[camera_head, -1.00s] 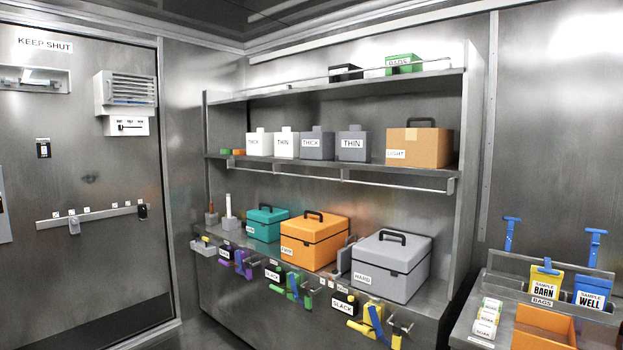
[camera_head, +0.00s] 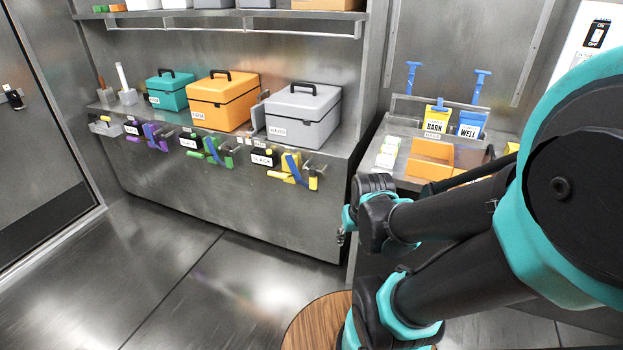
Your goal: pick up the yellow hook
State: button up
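Yellow pieces hang on the front edge of the bench below the grey box, beside a black block labelled SLACK. One yellow piece (camera_head: 281,177) lies nearly level and another (camera_head: 313,183) hangs upright to its right. A blue bar (camera_head: 293,167) crosses between them. They are small and overlap, so I cannot tell which is the hook. My arm reaches in from the right. At its far end a small metal part (camera_head: 341,237), perhaps my gripper, shows below and right of the yellow pieces, apart from them. Its fingers are not clear.
On the bench stand a teal box (camera_head: 167,94), an orange box (camera_head: 220,102) and a grey box (camera_head: 301,113). Purple and green pieces hang further left. A side bench holds an orange bin (camera_head: 430,160) and sample bags. The floor (camera_head: 200,270) at left is clear.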

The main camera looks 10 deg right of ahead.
aim_at(313, 179)
jog(key=u, duration=0.45)
jog(key=l+u, duration=0.3)
jog(key=k+l+u, duration=0.3)
jog(key=l, duration=0.2)
jog(key=l+u, duration=0.3)
jog(key=k+l, duration=0.2)
jog(key=l, duration=0.2)
jog(key=k+l, duration=0.2)
jog(key=l, duration=0.15)
